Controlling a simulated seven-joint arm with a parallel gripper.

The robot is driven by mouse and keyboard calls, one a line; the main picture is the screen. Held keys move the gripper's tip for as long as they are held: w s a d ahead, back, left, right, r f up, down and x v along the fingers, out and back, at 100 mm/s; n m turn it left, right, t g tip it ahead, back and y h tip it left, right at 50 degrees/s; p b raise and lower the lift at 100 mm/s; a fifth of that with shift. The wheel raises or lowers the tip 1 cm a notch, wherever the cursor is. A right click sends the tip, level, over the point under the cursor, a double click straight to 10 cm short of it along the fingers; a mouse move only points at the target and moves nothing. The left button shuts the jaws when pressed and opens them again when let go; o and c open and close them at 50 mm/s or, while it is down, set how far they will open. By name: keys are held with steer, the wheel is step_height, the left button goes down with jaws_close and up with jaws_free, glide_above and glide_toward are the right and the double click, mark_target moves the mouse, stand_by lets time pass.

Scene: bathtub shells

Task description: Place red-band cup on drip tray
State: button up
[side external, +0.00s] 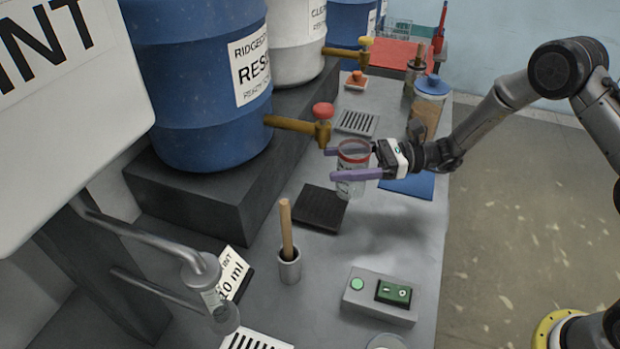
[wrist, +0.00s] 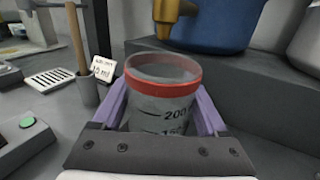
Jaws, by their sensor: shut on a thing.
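The red-band cup (side external: 352,178) is clear, with a red band near its rim and volume marks. It is upright between the purple fingers of my gripper (side external: 335,164), which is shut on it. The cup fills the middle of the wrist view (wrist: 160,100), with a finger on each side. Its inside looks empty. A slotted drip tray (side external: 357,122) lies behind the cup, farther along the bench. Another slotted tray (side external: 256,341) lies at the near end, also in the wrist view (wrist: 60,78). Whether the cup's base touches anything is unclear.
A brass tap with a red knob (side external: 322,122) juts from the blue barrel (side external: 200,80) close to the cup. A dark square pad (side external: 318,208) lies beside the cup. A pot with a wooden stick (side external: 289,265) and a button box (side external: 380,295) stand nearer.

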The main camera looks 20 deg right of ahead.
steer(key=shift+w+a+f, duration=0.3)
steer(key=shift+a+f, duration=0.3)
steer(key=shift+a, duration=0.4)
steer(key=shift+w+a+f, duration=0.35)
steer(key=shift+a+f, duration=0.2)
steer(key=shift+a, duration=0.4)
steer(key=shift+w+a+f, duration=0.3)
steer(key=shift+a+f, duration=0.3)
steer(key=shift+a, duration=0.4)
steer(key=shift+f, duration=0.15)
steer(key=o, duration=1.4)
steer(key=shift+d, duration=0.15)
steer(key=v, duration=1.1)
steer(key=shift+s+d, duration=0.15)
steer(key=shift+d, duration=0.2)
steer(key=shift+r, duration=0.25)
